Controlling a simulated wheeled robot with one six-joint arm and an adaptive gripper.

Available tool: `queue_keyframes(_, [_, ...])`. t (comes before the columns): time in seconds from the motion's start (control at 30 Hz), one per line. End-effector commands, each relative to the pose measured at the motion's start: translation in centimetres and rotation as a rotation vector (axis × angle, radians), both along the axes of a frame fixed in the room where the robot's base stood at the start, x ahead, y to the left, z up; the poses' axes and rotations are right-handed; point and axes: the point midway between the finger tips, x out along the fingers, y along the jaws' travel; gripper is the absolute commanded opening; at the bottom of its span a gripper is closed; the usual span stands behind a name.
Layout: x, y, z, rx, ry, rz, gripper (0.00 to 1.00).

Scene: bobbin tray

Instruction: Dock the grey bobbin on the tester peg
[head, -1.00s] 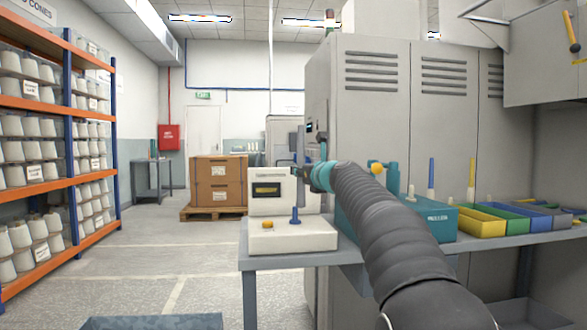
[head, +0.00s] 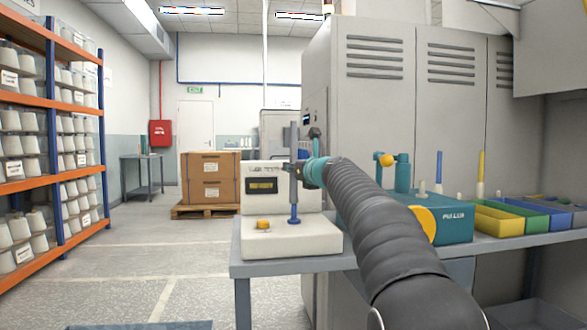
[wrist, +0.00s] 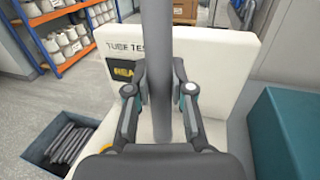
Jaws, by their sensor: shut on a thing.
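The grey bobbin (head: 294,140) is a long upright tube held over the white tube tester (head: 325,240) in the head view. My gripper (head: 303,173) is shut on it, and in the wrist view the bobbin (wrist: 158,65) stands between the two fingers (wrist: 160,92). The blue tester peg (head: 294,211) stands upright on the tester's top, directly below the bobbin in the head view. Whether the bobbin's lower end is around the peg's tip or just above it, I cannot tell. In the wrist view the bobbin and gripper hide the peg.
An orange knob (head: 263,224) sits left of the peg. The tester's upright display panel (head: 265,186) is behind. A teal box (head: 450,222) and coloured trays (head: 497,220) line the bench to the right. A bin of dark items (wrist: 68,143) is at lower left.

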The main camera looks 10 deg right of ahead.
Motion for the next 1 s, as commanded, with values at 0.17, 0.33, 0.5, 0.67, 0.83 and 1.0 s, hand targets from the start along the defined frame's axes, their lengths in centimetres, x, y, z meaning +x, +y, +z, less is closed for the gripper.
queue_keyframes(0.17, [0.0, 0.0, -2.3, 0.0, 0.0, 0.0, 0.0])
queue_keyframes(0.33, [0.0, 0.0, -3.6, 0.0, 0.0, 0.0, 0.0])
queue_keyframes(0.5, [0.0, 0.0, -3.9, 0.0, 0.0, 0.0, 0.0])
queue_keyframes(0.67, [0.0, 0.0, -3.8, 0.0, 0.0, 0.0, 0.0])
queue_keyframes(0.83, [0.0, 0.0, -3.8, 0.0, 0.0, 0.0, 0.0])
queue_keyframes(1.0, [0.0, 0.0, -3.8, 0.0, 0.0, 0.0, 0.0])
